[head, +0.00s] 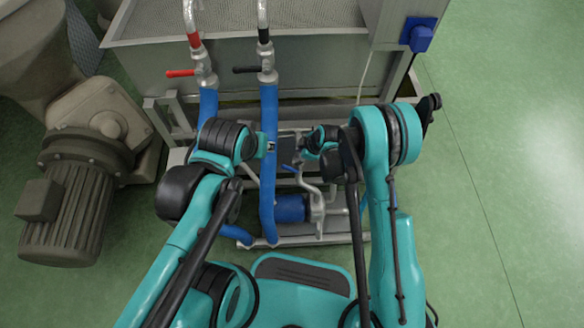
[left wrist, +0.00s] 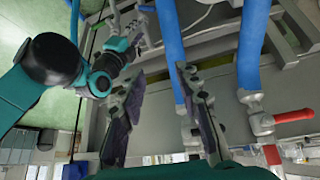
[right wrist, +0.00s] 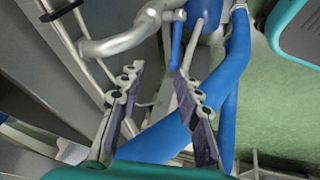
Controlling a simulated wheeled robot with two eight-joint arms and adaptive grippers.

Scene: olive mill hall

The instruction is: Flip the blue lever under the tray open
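The blue lever (head: 290,168) shows as a small blue bar on the metal piping under the tray (head: 240,22), just left of my right gripper (head: 300,152). In the right wrist view the blue lever (right wrist: 176,46) stands just beyond the tip of the right-hand finger, beside the bent silver pipe. My right gripper (right wrist: 158,76) is open and nothing is between its fingers. My left gripper (left wrist: 158,76) is open and empty, near the blue hoses. In the head view its fingers are largely hidden. I cannot tell whether the right fingertip touches the lever.
Two blue hoses (head: 269,165) run down from valves with a red lever (head: 180,73) and a black lever (head: 247,69). A blue pump (head: 291,208) sits low in the frame. A motor (head: 68,205) stands left. Green floor (head: 490,150) at right is clear.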

